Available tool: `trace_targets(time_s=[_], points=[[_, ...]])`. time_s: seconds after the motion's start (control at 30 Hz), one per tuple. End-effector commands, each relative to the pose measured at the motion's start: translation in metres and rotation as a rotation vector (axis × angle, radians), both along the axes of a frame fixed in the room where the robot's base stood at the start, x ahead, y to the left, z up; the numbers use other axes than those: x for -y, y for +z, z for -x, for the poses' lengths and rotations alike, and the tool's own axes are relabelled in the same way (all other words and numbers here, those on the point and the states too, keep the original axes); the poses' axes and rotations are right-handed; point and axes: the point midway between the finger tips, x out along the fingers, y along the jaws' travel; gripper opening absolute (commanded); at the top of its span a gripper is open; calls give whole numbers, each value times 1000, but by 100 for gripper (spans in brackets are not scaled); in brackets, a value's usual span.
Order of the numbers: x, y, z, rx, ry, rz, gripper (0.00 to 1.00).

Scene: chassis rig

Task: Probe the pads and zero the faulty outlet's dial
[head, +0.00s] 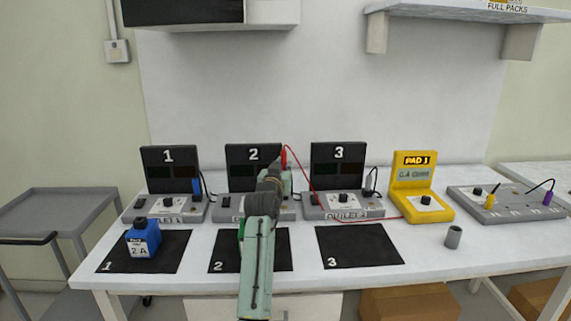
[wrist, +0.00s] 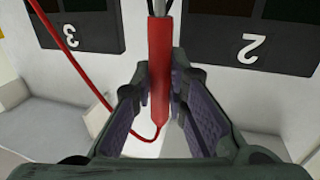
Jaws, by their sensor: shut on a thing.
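My gripper (head: 273,178) is shut on a red probe (wrist: 160,70), held upright in front of the outlet 2 panel (head: 240,155); in the wrist view, purple-lined fingers (wrist: 160,105) flank it. The probe's red cable runs to the yellow meter (head: 400,206), whose screen reads PAD 1 above a line too small to read surely. Outlet 1 (head: 140,214) and outlet 3 (head: 312,212) each have a black dial, (head: 168,201) and (head: 343,197). My arm hides outlet 2's dial. Black pads 1 (head: 165,260), 2 (head: 276,262) and 3 (head: 358,246) lie in front.
A blue pack (head: 143,238) marked 2 A stands on pad 1. Something green (head: 240,231) is mostly hidden behind my arm at pad 2. Pad 3 is bare. A grey cup (head: 453,237) and a grey unit with plugs (head: 508,204) stand right. A shelf overhangs the top right.

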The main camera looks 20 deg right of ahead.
Motion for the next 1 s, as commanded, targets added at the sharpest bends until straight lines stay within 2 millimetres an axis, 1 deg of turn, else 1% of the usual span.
trace_targets(time_s=[0.27, 0.6, 0.73, 1.0], points=[[0, -18, 0, -1, 0, 0, 0], [0, -54, 0, -1, 0, -1, 0], [0, -59, 0, 0, 0, 0, 0], [0, -59, 0, 0, 0, 0, 0]])
